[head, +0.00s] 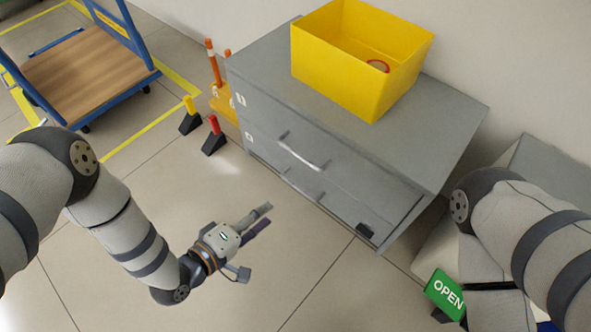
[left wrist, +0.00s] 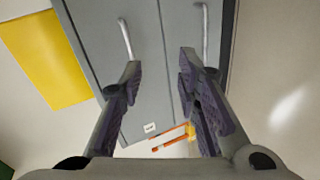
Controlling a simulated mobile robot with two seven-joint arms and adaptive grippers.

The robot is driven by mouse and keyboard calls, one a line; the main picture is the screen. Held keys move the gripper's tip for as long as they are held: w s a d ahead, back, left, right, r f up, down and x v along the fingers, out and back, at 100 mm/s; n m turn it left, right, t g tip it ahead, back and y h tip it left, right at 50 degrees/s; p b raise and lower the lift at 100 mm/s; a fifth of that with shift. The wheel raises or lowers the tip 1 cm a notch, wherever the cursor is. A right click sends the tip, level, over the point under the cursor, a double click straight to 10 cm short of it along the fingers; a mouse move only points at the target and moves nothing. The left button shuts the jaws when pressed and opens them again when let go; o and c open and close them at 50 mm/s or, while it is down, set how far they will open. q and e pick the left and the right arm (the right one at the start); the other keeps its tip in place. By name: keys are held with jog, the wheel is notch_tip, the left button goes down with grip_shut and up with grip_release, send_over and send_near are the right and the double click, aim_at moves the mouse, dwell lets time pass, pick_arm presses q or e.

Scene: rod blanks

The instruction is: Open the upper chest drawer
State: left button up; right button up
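A grey chest (head: 455,120) with two drawers stands against the wall. The upper drawer (head: 350,165) looks shut and has a pale bar handle (head: 302,152). The lower drawer has a similar handle (head: 303,184). My left gripper (head: 268,213) is open and empty in front of the chest, apart from both handles. In the left wrist view the gripper (left wrist: 160,75) faces the drawer fronts. The upper handle (left wrist: 125,38) shows beyond the left finger, the lower handle (left wrist: 205,32) beyond the right finger. My right arm comes in at the right; its gripper is out of view.
A yellow bin (head: 340,75) with a red ring inside stands on the chest. A blue cart (head: 85,70) is farther left. A green OPEN sign (head: 445,294) shows at right. The floor before the chest is clear.

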aim_at(296, 157)
pick_arm(q)
jog(key=w+d+t+h+b, duration=0.1)
jog(key=w+d+b, duration=0.1)
jog(key=w, duration=0.3)
jog(key=w+d+n+t+h+b, duration=0.1)
jog(key=w+d+b, duration=0.1)
jog(key=w+d, duration=0.2)
jog(key=w+d+t+h+b, duration=0.1)
jog(key=w+d+b, duration=0.1)
jog(key=w, duration=0.5)
jog(key=shift+w+d+f+b, duration=0.35)
jog(key=shift+d+f+b, duration=0.05)
jog(key=shift+b, duration=0.15)
pick_arm(e)
notch_tip(296, 157, down, 8)
jog(key=s+g, duration=0.1)
jog(key=s, duration=0.1)
jog(key=shift+s+g, duration=0.4)
jog(key=shift+r, duration=0.1)
pick_arm(q)
grip_shut()
